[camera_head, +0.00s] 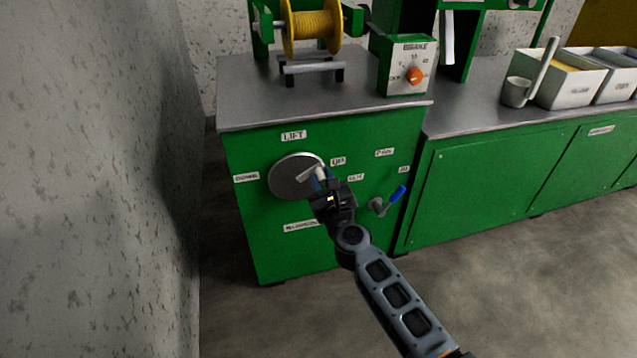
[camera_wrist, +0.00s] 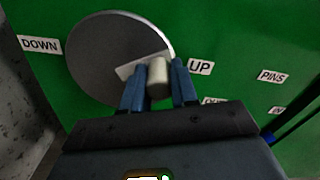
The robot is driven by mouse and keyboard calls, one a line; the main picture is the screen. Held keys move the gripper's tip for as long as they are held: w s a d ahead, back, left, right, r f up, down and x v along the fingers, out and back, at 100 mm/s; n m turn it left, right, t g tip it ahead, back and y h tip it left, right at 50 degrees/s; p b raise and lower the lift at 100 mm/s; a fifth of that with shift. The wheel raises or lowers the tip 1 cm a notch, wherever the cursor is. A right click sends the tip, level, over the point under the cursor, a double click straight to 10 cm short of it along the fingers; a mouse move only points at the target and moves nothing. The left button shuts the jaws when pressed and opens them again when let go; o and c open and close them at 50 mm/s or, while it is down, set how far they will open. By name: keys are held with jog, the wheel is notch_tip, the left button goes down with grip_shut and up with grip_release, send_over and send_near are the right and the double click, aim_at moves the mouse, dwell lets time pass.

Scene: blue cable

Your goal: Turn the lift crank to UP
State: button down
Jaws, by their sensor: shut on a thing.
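The lift crank has a round grey disc (camera_head: 287,180) on the green cabinet front, below a LIFT label (camera_head: 293,136). A short pale arm with a pale handle (camera_wrist: 158,77) sits on the disc's right side. My gripper (camera_head: 322,178) is shut on the handle, with a blue fingertip on each side of it in the wrist view (camera_wrist: 157,73). The UP label (camera_wrist: 201,67) is just right of the right fingertip. The DOWN label (camera_wrist: 40,44) is left of the disc. My gripper hides the disc's lower right edge in the head view.
A blue-handled lever (camera_head: 396,194) is to the right on the same front, near a PINS label (camera_wrist: 271,76). A brake box with an orange knob (camera_head: 414,76) and a yellow cable spool (camera_head: 312,26) stand on the cabinet top. A concrete wall (camera_head: 130,180) is at left.

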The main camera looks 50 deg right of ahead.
jog(key=shift+s+d+f+m+b, duration=0.15)
jog(key=shift+f+m+b, duration=0.45)
jog(key=shift+m, duration=0.35)
jog(key=shift+s+d+f+m+b, duration=0.1)
jog(key=shift+d+f+m+b, duration=0.1)
jog(key=shift+f+m+b, duration=0.6)
jog(key=shift+s+d+f+m+b, duration=0.15)
jog(key=shift+f+m+b, duration=0.2)
jog(key=shift+m, duration=0.8)
jog(key=c, duration=1.2)
grip_release()
jog(key=o, duration=0.3)
jog(key=shift+w+a+r, duration=0.1)
jog(key=shift+w+r, duration=0.05)
jog(key=shift+o, duration=0.2)
jog(key=v, duration=0.8)
